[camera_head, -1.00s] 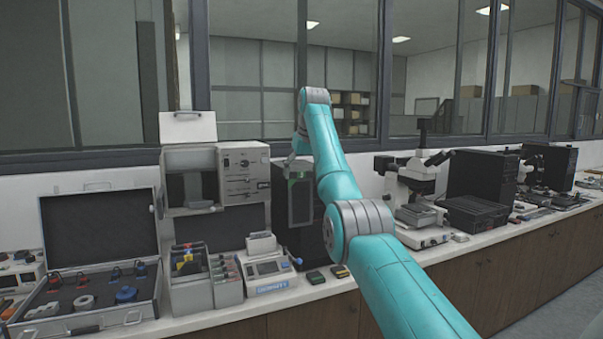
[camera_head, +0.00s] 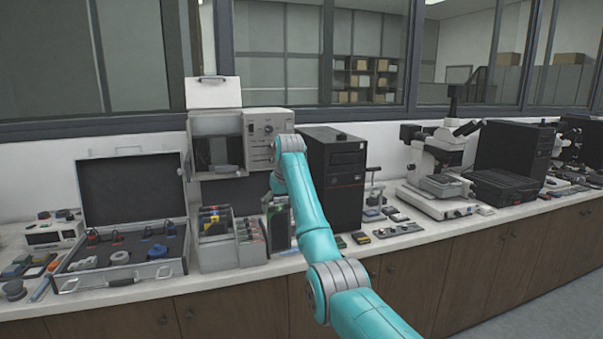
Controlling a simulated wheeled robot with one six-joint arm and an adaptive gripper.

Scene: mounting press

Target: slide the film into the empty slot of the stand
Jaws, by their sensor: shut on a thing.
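My gripper (camera_head: 277,205) hangs at the end of my teal arm, in front of the mounting press (camera_head: 267,128) and left of the black tower. It is small and partly hidden by my arm. It is shut on a dark, flat piece, which I take for the film (camera_head: 278,228); its edges are hard to make out. Just left of it stand grey racks with coloured upright pieces, a larger one (camera_head: 217,256) and a narrower one (camera_head: 252,255). I cannot tell which is the stand or which slot is empty. Contact between film and rack is unclear.
An open case (camera_head: 120,284) with round parts lies to the left. A black computer tower (camera_head: 336,180) stands right of my gripper, with a microscope (camera_head: 437,170) farther right. Small blocks (camera_head: 361,237) lie near the bench's front edge. Windows close off the back.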

